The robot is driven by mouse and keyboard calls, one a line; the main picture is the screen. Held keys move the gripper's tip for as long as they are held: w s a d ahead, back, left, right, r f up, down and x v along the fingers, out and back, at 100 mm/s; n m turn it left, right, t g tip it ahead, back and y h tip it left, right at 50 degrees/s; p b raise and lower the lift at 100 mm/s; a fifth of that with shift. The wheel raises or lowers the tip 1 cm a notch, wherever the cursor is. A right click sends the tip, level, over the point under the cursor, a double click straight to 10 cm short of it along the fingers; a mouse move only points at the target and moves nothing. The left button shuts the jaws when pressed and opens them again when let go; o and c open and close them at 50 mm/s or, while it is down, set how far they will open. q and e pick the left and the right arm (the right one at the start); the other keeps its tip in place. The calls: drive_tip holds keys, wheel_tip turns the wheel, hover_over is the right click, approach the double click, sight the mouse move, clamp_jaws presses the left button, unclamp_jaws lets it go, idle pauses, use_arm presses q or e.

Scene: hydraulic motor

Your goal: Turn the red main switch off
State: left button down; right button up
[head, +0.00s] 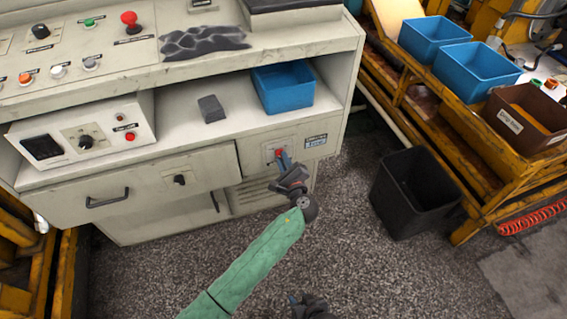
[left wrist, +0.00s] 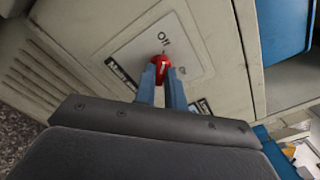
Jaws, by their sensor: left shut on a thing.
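The red main switch (left wrist: 161,66) is a small red knob on a pale label plate (left wrist: 135,52) marked "Main" and "Off", on the front of the cream cabinet. In the head view the red switch (head: 279,152) shows just beyond my left fingertips. My left gripper (head: 284,164) reaches the switch from the front. In the left wrist view the blue fingers of my left gripper (left wrist: 162,80) are shut on the red knob, one at each side. My right gripper (head: 312,304) is low at the bottom edge of the head view, away from the cabinet; its finger opening is unclear.
The cabinet shelf holds a blue bin (head: 283,88), a grey block (head: 211,109) and a control box (head: 85,135). A black waste bin (head: 414,192) stands on the floor to the right. A yellow rack (head: 440,130) with bins stands beyond it.

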idle(0.3)
use_arm(q)
drive_tip(key=c, duration=1.5)
unclamp_jaws()
drive_tip(key=shift+o, duration=0.2)
drive_tip(key=shift+s, duration=0.1)
drive_tip(key=v, duration=0.7)
drive_tip(key=shift+s+b, duration=0.3)
drive_tip(key=shift+d, duration=0.1)
